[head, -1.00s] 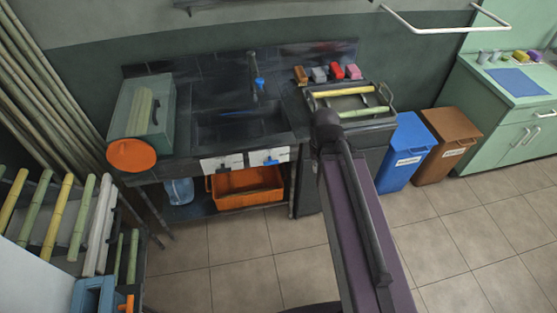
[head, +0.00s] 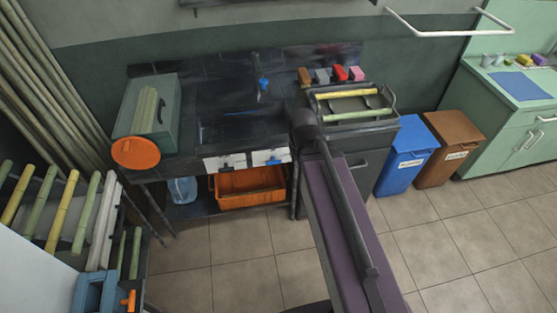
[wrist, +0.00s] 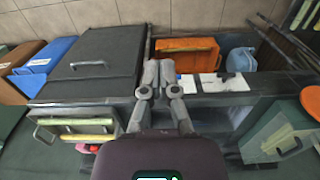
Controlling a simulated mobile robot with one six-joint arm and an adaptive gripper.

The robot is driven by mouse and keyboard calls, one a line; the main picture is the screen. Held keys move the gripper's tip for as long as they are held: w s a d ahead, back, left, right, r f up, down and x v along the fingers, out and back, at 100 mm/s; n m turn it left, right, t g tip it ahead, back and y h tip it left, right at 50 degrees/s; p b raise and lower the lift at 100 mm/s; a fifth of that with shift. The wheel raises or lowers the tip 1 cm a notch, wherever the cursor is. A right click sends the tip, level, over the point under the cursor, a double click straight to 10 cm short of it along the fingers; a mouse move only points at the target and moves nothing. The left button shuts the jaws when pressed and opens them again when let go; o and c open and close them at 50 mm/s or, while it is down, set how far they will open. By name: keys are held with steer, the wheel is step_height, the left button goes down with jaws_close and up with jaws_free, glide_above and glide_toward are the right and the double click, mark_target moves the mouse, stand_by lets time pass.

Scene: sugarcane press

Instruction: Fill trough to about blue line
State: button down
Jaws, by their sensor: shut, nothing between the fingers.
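The trough is the dark basin (head: 222,127) in the black counter, in the head view. A thin blue line (head: 240,113) shows on its back inner side. A tap (head: 257,62) with a blue part (head: 262,84) stands behind it. I cannot make out water in the basin or flow from the tap. In the wrist view my gripper (wrist: 157,72) is shut and empty, over the counter's front edge. In the head view my arm's dark end is right of the basin, and the fingers cannot be made out.
A green box (head: 140,105) and orange disc (head: 136,153) stand left of the basin. A lidded cart with a tray (head: 350,110) stands right. White panels (head: 224,162) front the counter, above an orange crate (head: 250,187). Blue (head: 405,155) and brown (head: 450,145) bins stand farther right.

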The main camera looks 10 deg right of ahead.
steer(key=shift+a, duration=0.1)
steer(key=w+f+t+b, duration=0.2)
steer(key=w+f+b, duration=0.6)
steer(key=w, duration=0.4)
steer(key=w+f+t+b, duration=0.2)
steer(key=w+f+b, duration=0.6)
steer(key=w, duration=0.4)
steer(key=shift+w+b, duration=0.35)
steer(key=shift+b, duration=0.3)
steer(key=shift+f, duration=0.2)
steer(key=b, duration=1)
glide_above(280, 161)
steer(key=s, duration=0.1)
step_height(280, 161, down, 10)
steer(key=r, duration=0.1)
steer(key=shift+w+f+b, duration=0.1)
steer(key=shift+f+b, duration=1.55)
steer(key=shift+f, duration=0.3)
